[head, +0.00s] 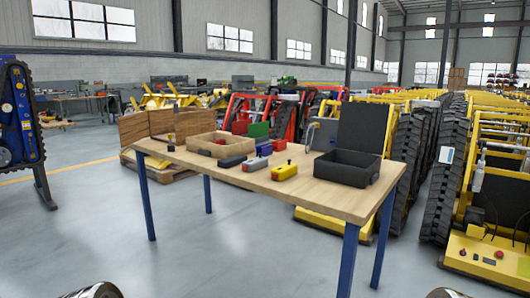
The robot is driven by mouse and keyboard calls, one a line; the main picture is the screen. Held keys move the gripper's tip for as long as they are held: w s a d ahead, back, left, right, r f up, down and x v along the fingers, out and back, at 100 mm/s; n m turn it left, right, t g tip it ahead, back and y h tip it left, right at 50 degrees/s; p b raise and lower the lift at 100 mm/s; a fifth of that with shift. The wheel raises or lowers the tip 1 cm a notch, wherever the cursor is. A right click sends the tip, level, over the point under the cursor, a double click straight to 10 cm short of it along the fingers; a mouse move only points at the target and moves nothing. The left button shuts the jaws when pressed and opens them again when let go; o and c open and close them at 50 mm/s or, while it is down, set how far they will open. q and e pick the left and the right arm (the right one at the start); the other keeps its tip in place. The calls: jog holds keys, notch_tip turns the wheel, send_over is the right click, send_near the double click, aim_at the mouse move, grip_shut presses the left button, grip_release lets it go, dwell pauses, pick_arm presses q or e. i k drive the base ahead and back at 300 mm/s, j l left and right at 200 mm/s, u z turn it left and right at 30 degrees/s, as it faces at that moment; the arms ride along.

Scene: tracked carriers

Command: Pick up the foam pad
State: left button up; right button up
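A wooden table (330,199) with blue legs stands in front of me. I cannot tell for sure which thing on it is the foam pad. A dark flat block (230,161) lies near the table's front edge. Right of it are a small grey-white block (255,164) and a yellow block (285,172) with a dark knob. Blue (264,148) and red (279,145) pieces sit behind them. Neither of my grippers is in view; only rounded metal parts of my arms show at the bottom edge.
A black box (345,176) with its lid raised stands at the table's right. A shallow wooden tray (206,149) with small items is at the left. A wooden crate (147,125) is behind. Tracked yellow machines (487,245) crowd the right; the floor before the table is clear.

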aim_at(234, 161)
jog(key=i+j+z, duration=0.1)
jog(key=i+j, duration=0.15)
jog(key=j, duration=0.15)
jog(key=i+j+z, duration=0.1)
jog(key=i+j, duration=0.15)
jog(key=j, duration=0.15)
jog(key=i+j+z, duration=0.1)
jog(key=j, duration=0.35)
jog(key=i, duration=0.1)
